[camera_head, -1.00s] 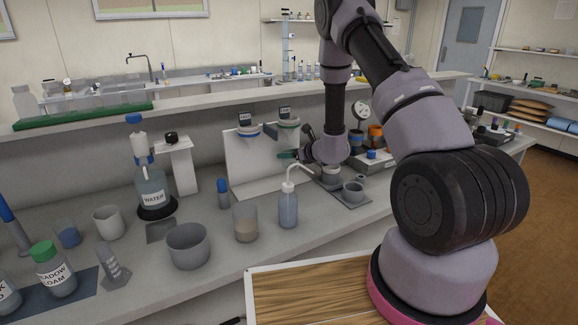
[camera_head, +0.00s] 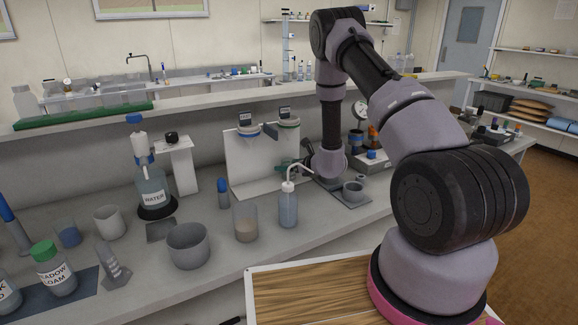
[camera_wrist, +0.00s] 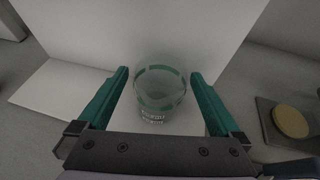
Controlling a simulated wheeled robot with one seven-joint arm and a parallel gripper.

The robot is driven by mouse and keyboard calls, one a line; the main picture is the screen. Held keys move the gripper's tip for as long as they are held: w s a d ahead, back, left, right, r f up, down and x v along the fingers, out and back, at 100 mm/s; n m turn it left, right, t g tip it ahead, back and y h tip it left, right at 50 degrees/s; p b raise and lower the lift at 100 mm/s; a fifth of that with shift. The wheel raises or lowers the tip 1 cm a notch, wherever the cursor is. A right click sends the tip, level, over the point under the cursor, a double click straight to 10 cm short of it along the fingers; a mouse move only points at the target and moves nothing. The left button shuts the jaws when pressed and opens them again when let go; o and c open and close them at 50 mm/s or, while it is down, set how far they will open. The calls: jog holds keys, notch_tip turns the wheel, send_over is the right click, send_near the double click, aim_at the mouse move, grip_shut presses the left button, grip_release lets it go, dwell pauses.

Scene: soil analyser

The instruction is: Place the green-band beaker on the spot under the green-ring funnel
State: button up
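The green-band beaker (camera_wrist: 160,92) is clear glass with a green band and printed lettering. In the wrist view it stands upright between the two green fingers of my gripper (camera_wrist: 158,78). Narrow gaps show between the beaker and both fingers, so the gripper looks open around it. The white stand (camera_head: 250,160) has a back panel and a base. The green-ring funnel (camera_head: 289,124) is mounted at its right, above my gripper (camera_head: 288,170) in the head view. The spot under the funnel is hidden there by my gripper and the wash bottle.
A blue-ring funnel (camera_head: 248,130) is to the left on the same stand. A wash bottle (camera_head: 288,207) stands in front of my gripper. A beaker with brown contents (camera_head: 245,224) and a grey bowl (camera_head: 188,246) are nearer.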

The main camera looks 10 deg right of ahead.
jog(key=shift+s+d+r, duration=0.1)
jog(key=shift+r, duration=0.05)
jog(key=v, duration=1.2)
jog(key=s+a+r+n+g+y, duration=0.2)
jog(key=s+a+r+n, duration=0.2)
jog(key=r, duration=0.4)
jog(key=s+a+r+n+g+y, duration=0.25)
jog(key=s+a+r+n, duration=0.2)
jog(key=r, duration=0.35)
jog(key=s+a+r+n+g+y, duration=0.1)
jog(key=s+a+r+n+g, duration=0.2)
jog(key=r+n, duration=0.35)
jog(key=s+d+r+n+g+h, duration=0.2)
jog(key=s+r+n+h, duration=0.2)
jog(key=s+r+n, duration=0.55)
jog(key=s+d+r+n+t+h, duration=0.1)
jog(key=s+d+r+t+h, duration=0.3)
jog(key=s+d, duration=0.5)
jog(key=shift+s+d+r+t+h, duration=0.2)
jog(key=shift+d+t+h, duration=0.2)
jog(key=shift+h, duration=0.65)
